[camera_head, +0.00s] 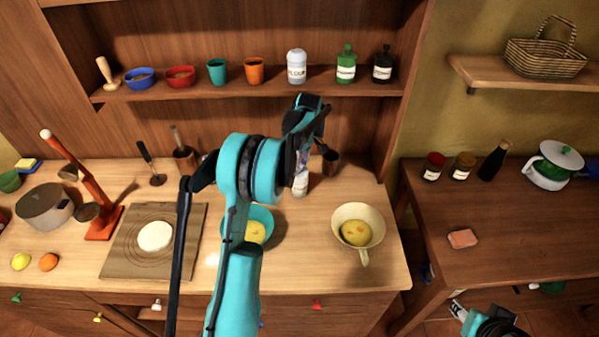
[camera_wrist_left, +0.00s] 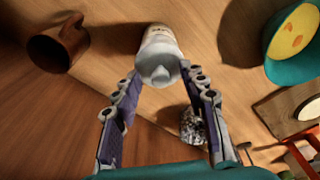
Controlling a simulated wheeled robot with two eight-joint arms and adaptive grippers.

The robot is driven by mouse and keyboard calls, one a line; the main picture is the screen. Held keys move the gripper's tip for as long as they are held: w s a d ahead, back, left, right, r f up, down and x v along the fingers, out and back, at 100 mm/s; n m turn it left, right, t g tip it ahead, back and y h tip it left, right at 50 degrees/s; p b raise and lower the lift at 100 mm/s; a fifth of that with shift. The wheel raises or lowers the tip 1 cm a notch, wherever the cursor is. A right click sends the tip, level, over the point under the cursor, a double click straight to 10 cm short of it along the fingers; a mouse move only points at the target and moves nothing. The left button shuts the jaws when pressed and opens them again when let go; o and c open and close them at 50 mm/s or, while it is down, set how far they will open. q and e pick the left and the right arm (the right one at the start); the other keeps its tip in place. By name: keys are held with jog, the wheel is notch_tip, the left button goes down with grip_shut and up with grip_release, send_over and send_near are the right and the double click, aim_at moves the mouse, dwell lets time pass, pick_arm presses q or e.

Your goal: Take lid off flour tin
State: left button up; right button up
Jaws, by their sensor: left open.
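A pale white tin (camera_wrist_left: 159,42) with a light grey lid (camera_wrist_left: 160,73) stands on the counter. In the head view its lower part (camera_head: 300,184) shows below my left gripper, which hides the rest. My left gripper (camera_head: 312,122) is open; in the wrist view its two fingers (camera_wrist_left: 163,98) are spread, with the lid just beyond the gap between their tips. I cannot tell whether they touch it. A similar white jar (camera_head: 296,66) on the shelf has a label that looks like "FLOUR".
A brown cup (camera_wrist_left: 60,44) stands beside the tin. A teal bowl (camera_head: 262,217) of yellow dough and a cream pan (camera_head: 373,214) stand nearer. A patterned silvery object (camera_wrist_left: 193,126) sits near the right finger. The shelf (camera_head: 200,96) runs behind my arm.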

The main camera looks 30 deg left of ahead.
pick_arm(q)
jog(key=shift+f, duration=0.1)
grip_shut()
